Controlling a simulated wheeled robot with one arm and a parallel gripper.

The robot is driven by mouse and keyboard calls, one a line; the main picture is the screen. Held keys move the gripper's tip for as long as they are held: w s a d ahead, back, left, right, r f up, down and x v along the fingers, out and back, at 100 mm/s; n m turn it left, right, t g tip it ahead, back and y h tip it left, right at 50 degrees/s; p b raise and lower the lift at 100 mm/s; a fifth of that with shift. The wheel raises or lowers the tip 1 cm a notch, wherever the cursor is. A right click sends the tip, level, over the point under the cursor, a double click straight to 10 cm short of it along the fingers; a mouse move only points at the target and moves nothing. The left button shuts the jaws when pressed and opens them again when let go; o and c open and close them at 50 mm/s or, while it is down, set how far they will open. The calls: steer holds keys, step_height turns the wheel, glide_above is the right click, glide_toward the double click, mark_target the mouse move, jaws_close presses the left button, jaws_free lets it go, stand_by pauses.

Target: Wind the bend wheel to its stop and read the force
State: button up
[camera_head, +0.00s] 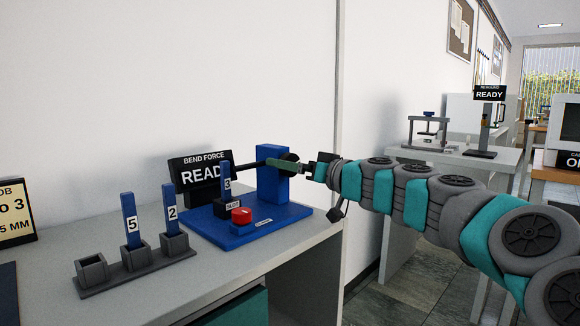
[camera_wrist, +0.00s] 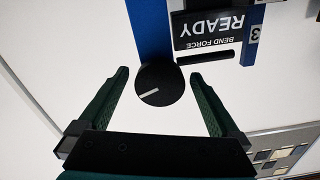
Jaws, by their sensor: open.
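The blue bend press (camera_head: 272,181) stands on the bench. Its black round wheel (camera_head: 289,158) shows in the wrist view (camera_wrist: 158,84) with a white mark pointing to the lower left. My gripper (camera_head: 308,172) is open, its green fingers (camera_wrist: 159,73) on either side of the wheel with a visible gap on both sides. The BEND FORCE display (camera_head: 200,170) reads READY; it shows upside down in the wrist view (camera_wrist: 215,30). A blue strip marked 3 (camera_head: 226,172) stands in the press slot, beside a red button (camera_head: 242,215).
A grey rack (camera_head: 135,272) in front holds blue strips 5 (camera_head: 131,222) and 2 (camera_head: 171,213); its left holder is empty. A job card (camera_head: 14,212) showing 3 stands at left. Another bench (camera_head: 455,163) with presses is behind my arm. The white wall is close behind the press.

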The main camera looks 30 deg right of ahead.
steer(key=b+v, duration=0.1)
steer(key=v, duration=0.6)
steer(key=shift+s, duration=0.3)
steer(key=shift+d, duration=0.15)
